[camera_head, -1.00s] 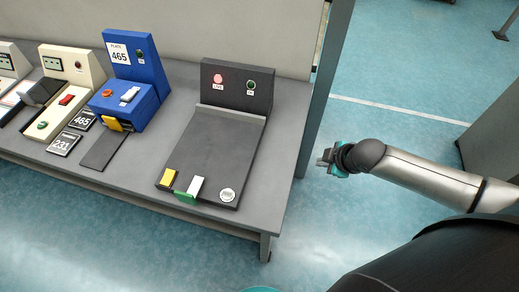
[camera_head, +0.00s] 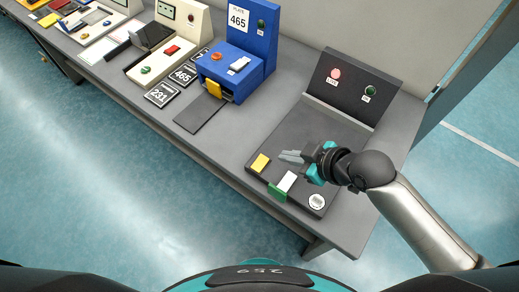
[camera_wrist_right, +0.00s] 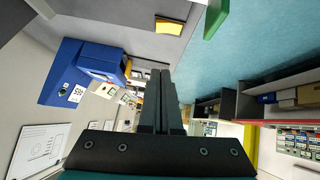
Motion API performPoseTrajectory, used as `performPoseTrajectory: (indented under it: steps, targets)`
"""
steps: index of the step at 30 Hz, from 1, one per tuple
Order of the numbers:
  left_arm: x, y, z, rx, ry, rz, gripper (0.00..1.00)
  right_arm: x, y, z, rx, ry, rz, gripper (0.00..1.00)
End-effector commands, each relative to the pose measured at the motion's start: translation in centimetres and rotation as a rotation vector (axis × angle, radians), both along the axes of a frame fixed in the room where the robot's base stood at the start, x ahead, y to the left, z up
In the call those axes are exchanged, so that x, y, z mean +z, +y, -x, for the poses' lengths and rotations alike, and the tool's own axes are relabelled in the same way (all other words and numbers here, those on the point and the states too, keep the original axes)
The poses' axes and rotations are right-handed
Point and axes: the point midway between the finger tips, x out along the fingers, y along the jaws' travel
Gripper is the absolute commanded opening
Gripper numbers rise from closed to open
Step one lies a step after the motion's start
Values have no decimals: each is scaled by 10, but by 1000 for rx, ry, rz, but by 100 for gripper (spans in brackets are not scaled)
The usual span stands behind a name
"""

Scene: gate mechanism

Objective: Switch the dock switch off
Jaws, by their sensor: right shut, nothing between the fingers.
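The dark dock (camera_head: 324,123) has a flat plate and an upright panel with a pinkish-red LIVE lamp (camera_head: 336,74) and a green lamp (camera_head: 371,91). At its front edge, a white block (camera_head: 288,181) sits at a green piece (camera_head: 277,192), apparently the switch. A yellow block (camera_head: 260,163) is to its left. My right gripper (camera_head: 291,156) is shut and empty above the dock, fingers pointing left, behind the white block. In the wrist view its fingers (camera_wrist_right: 160,78) are together, with the yellow block (camera_wrist_right: 168,26) and green piece (camera_wrist_right: 216,19) beyond. My left gripper is not in view.
A blue machine (camera_head: 238,57) with a 465 plate stands left of the dock. Number cards (camera_head: 161,94) and cream machines (camera_head: 175,45) are further left on the grey table (camera_head: 222,146). A dark post (camera_head: 467,62) stands behind the table's right end.

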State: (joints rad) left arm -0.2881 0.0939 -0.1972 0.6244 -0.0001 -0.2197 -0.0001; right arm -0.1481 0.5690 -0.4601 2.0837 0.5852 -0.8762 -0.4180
Motion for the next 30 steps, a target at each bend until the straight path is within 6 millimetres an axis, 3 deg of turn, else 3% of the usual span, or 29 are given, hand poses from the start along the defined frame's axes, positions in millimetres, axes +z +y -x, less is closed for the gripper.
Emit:
performPoseTrajectory:
  steps: [6,11,30]
  targets:
    - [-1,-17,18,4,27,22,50,0,0,0,-1,1,0,0]
    - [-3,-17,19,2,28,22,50,-5,3,-4,-2,2,-1,0]
    - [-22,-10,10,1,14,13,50,-78,52,-51,-2,2,1,0]
